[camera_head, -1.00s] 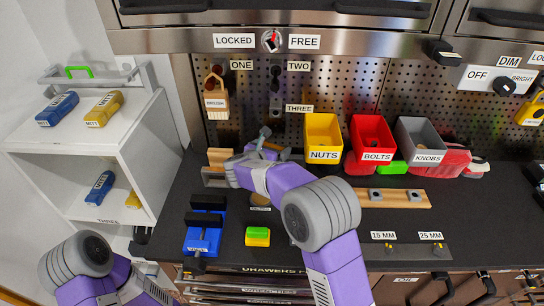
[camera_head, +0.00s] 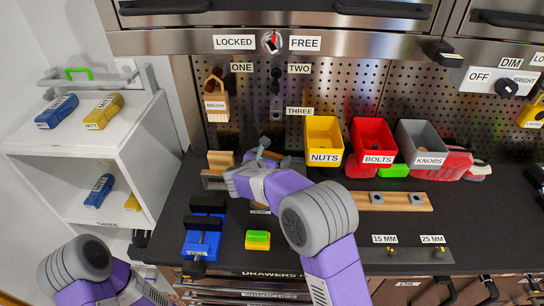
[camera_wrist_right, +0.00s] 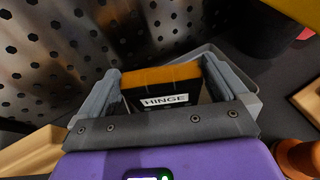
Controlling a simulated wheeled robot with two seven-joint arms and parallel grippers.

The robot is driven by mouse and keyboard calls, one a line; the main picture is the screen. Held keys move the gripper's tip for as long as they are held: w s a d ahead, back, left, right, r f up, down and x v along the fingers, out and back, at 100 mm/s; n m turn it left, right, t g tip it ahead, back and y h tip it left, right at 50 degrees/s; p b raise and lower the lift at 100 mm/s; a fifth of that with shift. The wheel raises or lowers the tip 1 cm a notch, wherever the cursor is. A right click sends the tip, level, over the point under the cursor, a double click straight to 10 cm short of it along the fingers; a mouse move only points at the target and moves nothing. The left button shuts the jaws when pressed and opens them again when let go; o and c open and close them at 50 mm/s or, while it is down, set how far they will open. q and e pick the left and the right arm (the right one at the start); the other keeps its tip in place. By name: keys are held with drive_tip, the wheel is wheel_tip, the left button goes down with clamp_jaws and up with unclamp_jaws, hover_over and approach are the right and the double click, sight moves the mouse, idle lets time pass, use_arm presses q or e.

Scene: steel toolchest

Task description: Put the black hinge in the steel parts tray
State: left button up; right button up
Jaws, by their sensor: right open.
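The black hinge (camera_wrist_right: 163,100), with a white HINGE label and an orange part along its top, shows in the wrist view. It sits between the spread fingers of my right gripper (camera_wrist_right: 168,92), inside a grey walled tray that looks like the steel parts tray (camera_wrist_right: 247,84). The fingers stand apart on either side of the hinge. In the head view my right gripper (camera_head: 262,155) is low at the back of the bench, and my wrist hides the hinge and most of the tray. My left arm shows at the lower left, with its gripper out of sight.
Bins for nuts (camera_head: 323,135), bolts (camera_head: 372,135) and knobs (camera_head: 421,138) stand right of my right gripper. A wooden block (camera_head: 221,159) is at its left. A blue vise (camera_head: 204,232) and a yellow-green block (camera_head: 257,240) lie nearer.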

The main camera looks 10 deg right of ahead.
drive_tip(key=p+v, duration=0.1)
drive_tip(key=v, duration=1)
drive_tip(key=shift+s, duration=0.2)
drive_tip(key=shift+a, duration=0.1)
